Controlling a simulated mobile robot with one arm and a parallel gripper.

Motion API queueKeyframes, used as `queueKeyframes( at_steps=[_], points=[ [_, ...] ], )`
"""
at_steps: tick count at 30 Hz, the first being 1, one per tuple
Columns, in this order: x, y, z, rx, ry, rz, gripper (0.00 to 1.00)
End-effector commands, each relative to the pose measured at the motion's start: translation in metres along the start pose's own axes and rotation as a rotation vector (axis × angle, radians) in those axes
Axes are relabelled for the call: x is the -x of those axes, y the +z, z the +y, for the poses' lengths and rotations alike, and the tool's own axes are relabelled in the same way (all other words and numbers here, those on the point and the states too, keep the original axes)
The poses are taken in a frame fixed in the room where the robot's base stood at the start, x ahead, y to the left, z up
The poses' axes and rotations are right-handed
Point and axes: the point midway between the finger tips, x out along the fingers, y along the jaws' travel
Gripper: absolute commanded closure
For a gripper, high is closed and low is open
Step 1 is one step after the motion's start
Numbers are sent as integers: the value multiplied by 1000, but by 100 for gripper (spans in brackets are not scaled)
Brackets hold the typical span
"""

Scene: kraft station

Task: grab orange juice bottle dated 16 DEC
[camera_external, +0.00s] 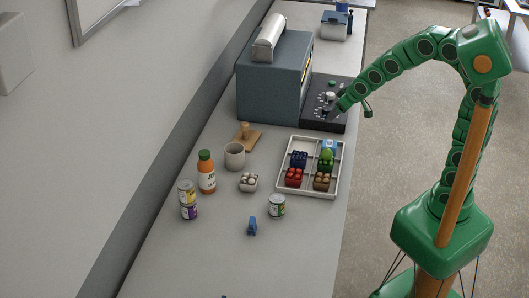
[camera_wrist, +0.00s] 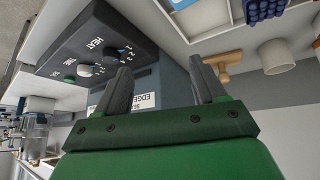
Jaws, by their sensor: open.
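One orange juice bottle (camera_external: 206,176) with a green cap and a pale label stands upright on the counter's left side in the external view. Its date cannot be read. My gripper (camera_external: 343,104) is by the control panel (camera_external: 325,108) of the grey machine, well to the right of and beyond the bottle. In the wrist view my gripper (camera_wrist: 160,66) has its two dark fingers wide apart, with nothing held between them.

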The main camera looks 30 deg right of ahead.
Motion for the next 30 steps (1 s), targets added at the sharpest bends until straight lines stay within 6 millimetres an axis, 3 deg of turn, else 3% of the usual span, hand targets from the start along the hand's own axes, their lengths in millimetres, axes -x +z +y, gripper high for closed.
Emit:
queueKeyframes(
  at_steps=[1, 9, 15, 24, 30],
  points=[
    [-12, -12, -12, 23, -14, 34, 30],
    [-56, -81, -85, 118, -101, 262, 30],
    [-80, -119, -151, 179, -189, 425, 30],
    [-100, -150, -263, 248, -354, 660, 30],
    [-101, -154, -341, 275, -486, 812, 30]
  ],
)
